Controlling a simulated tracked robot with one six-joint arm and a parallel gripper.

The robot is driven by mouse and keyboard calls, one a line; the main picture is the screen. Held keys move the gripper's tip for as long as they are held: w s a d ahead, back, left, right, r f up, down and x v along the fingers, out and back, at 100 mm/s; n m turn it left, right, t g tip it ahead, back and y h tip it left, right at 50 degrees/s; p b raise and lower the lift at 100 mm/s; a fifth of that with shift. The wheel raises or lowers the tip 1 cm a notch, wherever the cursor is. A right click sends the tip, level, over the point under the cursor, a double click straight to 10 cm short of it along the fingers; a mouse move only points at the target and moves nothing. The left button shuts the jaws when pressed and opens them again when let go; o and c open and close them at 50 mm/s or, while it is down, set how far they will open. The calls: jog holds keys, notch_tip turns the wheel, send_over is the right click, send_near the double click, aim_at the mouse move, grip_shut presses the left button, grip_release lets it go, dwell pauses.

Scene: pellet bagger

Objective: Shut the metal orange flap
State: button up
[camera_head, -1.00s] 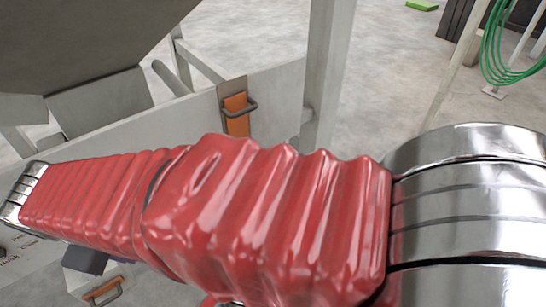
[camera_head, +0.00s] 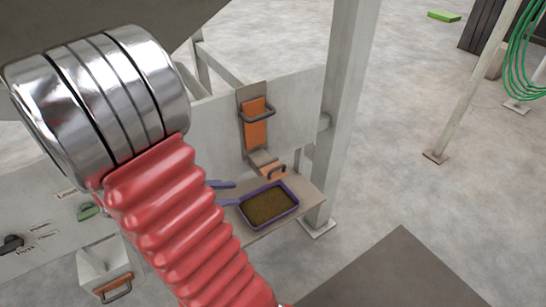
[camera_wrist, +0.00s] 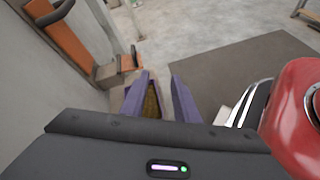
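An orange metal panel with a dark handle (camera_head: 256,132) stands upright against the pale machine wall. Just below it, a smaller orange flap with a handle (camera_head: 272,172) juts outward from a grey chute. In the wrist view the upper panel (camera_wrist: 62,42) is at upper left and the lower flap (camera_wrist: 127,63) is right of it. My gripper (camera_wrist: 160,98) shows two purple fingers apart with nothing clamped between them. In the head view the fingers (camera_head: 222,193) show right of my red arm sleeve, below and left of the lower flap.
A purple-rimmed tray (camera_head: 296,205) of brown pellets sits on a ledge below the lower flap. Another orange handled flap (camera_head: 114,289) is at lower left. A grey post (camera_head: 345,100) stands right of the panel. The floor to the right is mostly open, with a dark plate (camera_head: 400,275).

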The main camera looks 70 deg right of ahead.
jog(key=s+d+f+n+g+h, duration=0.2)
jog(key=d+f+n+h, duration=0.3)
jog(key=d, duration=0.5)
jog(key=shift+s+d+f+n+g, duration=0.25)
jog(key=shift+s+d+n+g, duration=0.15)
jog(key=shift+n, duration=0.2)
jog(key=shift+s, duration=0.15)
jog(key=x, duration=1.3)
jog(key=shift+s+d, duration=0.2)
jog(key=shift+d, duration=0.05)
jog(key=shift+f, duration=0.1)
grip_shut()
